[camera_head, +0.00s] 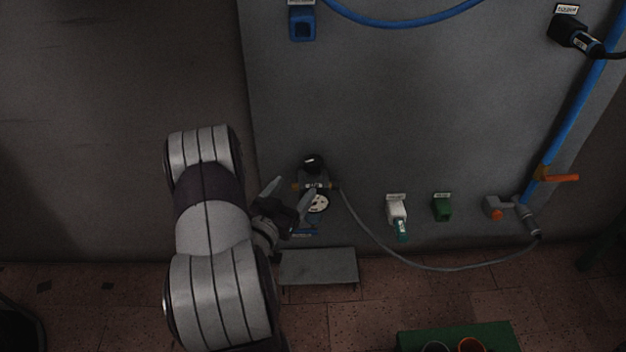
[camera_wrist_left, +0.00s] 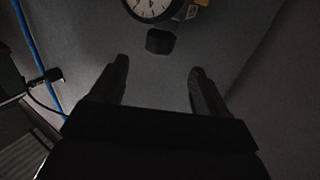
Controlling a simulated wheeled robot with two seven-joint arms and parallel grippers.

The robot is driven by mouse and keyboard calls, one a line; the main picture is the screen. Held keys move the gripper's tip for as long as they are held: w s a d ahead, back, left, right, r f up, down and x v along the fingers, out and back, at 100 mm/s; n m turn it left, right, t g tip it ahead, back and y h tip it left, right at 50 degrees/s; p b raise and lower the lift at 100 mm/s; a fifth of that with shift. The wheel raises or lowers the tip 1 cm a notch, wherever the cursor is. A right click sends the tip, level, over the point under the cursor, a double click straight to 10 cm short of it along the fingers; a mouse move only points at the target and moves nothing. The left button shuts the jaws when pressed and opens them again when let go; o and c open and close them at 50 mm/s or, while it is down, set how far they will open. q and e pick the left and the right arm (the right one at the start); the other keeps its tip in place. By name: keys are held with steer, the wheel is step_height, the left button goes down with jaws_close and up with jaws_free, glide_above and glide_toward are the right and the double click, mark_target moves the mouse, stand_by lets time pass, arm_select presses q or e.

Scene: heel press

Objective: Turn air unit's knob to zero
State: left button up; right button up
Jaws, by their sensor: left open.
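The air unit (camera_head: 313,185) is on the grey panel, with a black knob (camera_head: 312,163) on top and a white round gauge (camera_head: 317,203) below. The gauge also shows cut off at the top of the left wrist view (camera_wrist_left: 150,8). A dark block (camera_wrist_left: 160,41) is just below it there; I cannot tell which part this is. My left gripper (camera_head: 290,195) is beside the unit on its left, and one finger overlaps the unit's edge in the head view. Its fingers (camera_wrist_left: 158,72) are apart with nothing between them. My right gripper is not in view.
A small grey shelf (camera_head: 318,266) is below the unit. A grey hose (camera_head: 400,252) runs from the unit to a fitting at the right. A green box (camera_head: 410,341) is at the bottom right.

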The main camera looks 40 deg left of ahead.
mark_target(309, 169)
arm_select(q)
steer(key=w+b, duration=0.1)
steer(key=w, duration=0.2)
steer(key=w+a+b, duration=0.1)
steer(key=w, duration=0.2)
steer(key=w+b, duration=0.2)
steer(key=w, duration=0.1)
steer(key=shift+w+a+f, duration=0.1)
steer(key=shift+w+a, duration=0.2)
steer(key=shift+a, duration=0.1)
steer(key=shift+w+a+r, duration=0.15)
steer(key=shift+w+r, duration=0.05)
steer(key=shift+w, duration=0.3)
steer(key=c, duration=0.9)
